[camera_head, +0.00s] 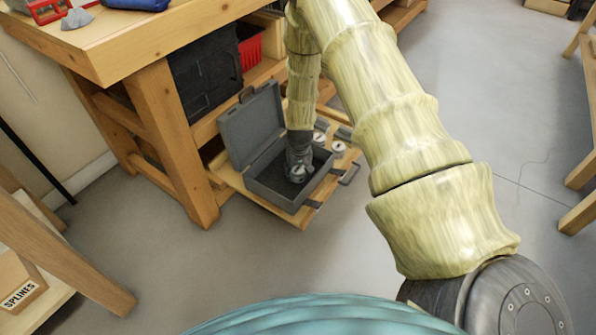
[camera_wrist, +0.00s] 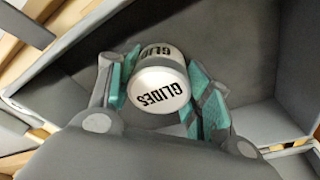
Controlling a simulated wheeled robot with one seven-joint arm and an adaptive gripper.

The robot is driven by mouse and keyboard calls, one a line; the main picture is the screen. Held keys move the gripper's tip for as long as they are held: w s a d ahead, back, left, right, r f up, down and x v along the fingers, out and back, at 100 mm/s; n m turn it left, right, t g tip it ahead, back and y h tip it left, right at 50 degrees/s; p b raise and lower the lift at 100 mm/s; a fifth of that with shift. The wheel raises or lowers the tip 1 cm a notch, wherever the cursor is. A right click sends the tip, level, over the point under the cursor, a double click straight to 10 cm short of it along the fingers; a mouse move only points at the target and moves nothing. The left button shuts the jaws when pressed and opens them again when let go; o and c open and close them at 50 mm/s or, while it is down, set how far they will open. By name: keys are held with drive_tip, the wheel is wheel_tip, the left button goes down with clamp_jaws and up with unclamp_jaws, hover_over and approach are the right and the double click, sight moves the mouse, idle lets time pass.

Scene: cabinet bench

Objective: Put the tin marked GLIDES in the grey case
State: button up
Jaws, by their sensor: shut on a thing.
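The tin marked GLIDES (camera_wrist: 158,85) is a white cylinder with black lettering on its lid and side. My gripper (camera_wrist: 160,95) is shut on it, with teal pads on both sides of the tin. In the head view my gripper (camera_head: 298,168) points down inside the open grey case (camera_head: 282,200), and the tin is small there. The case's lid (camera_head: 251,124) stands up at the back left. In the wrist view the case's grey walls (camera_wrist: 245,40) surround the tin. I cannot tell whether the tin touches the case floor.
The case rests on a pulled-out wooden drawer (camera_head: 228,176) under the workbench (camera_head: 150,45). A box marked SPLINES (camera_head: 20,293) is at lower left. The floor in front is clear.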

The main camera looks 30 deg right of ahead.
drive_tip(key=shift+f, duration=0.3)
idle(0.7)
drive_tip(key=o, duration=1.1)
drive_tip(key=shift+o, duration=0.2)
drive_tip(key=shift+s+a+r, duration=0.1)
drive_tip(key=shift+s+r, duration=0.15)
drive_tip(key=shift+r, duration=1.7)
drive_tip(key=shift+s+a+r, duration=0.15)
drive_tip(key=shift+s+r, duration=0.15)
drive_tip(key=shift+r, duration=1.7)
drive_tip(key=shift+s+a+r, duration=0.1)
drive_tip(key=shift+s+r, duration=0.15)
drive_tip(key=shift+r, duration=1.7)
